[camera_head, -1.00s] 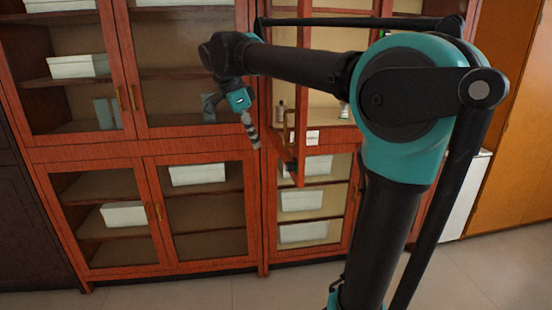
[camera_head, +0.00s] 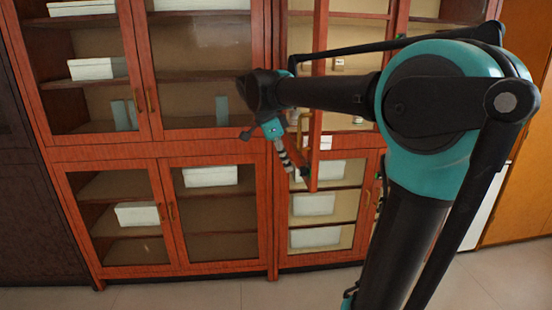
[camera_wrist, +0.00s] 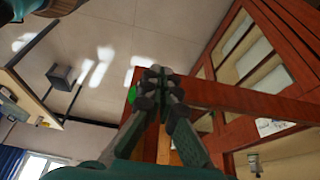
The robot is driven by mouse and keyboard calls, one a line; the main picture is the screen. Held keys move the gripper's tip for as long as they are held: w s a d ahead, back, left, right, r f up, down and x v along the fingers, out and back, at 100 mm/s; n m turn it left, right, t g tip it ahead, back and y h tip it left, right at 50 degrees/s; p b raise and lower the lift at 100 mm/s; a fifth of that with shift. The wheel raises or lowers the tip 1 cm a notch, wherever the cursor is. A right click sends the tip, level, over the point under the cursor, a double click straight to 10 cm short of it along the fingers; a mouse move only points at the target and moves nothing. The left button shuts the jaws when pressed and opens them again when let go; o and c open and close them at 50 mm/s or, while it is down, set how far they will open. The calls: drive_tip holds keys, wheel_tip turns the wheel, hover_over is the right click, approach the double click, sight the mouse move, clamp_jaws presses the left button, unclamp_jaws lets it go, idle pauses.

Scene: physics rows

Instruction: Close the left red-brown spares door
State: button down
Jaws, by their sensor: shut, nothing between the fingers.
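The red-brown glazed door (camera_head: 318,100) stands open in the head view, its frame seen nearly edge-on and jutting out from the upper cabinet. Its pale upright handle (camera_head: 304,128) shows beside that edge. My gripper (camera_head: 289,166) is just left of the door's lower front corner, pointing down, with its fingers together and empty. I cannot tell whether it touches the door. In the wrist view, my gripper (camera_wrist: 160,78) has its fingertips close together, and a red-brown frame bar (camera_wrist: 245,100) runs right from behind them. My arm hides part of the cabinet right of the door.
Shut glazed doors (camera_head: 205,135) fill the cabinet left of the opening, with lower doors (camera_head: 215,260) beneath. A white label (camera_head: 325,142) shows near the open door. White boxes stand on several shelves. Clear floor (camera_head: 200,293) lies in front.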

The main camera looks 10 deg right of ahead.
drive_tip(key=shift+d, duration=0.7)
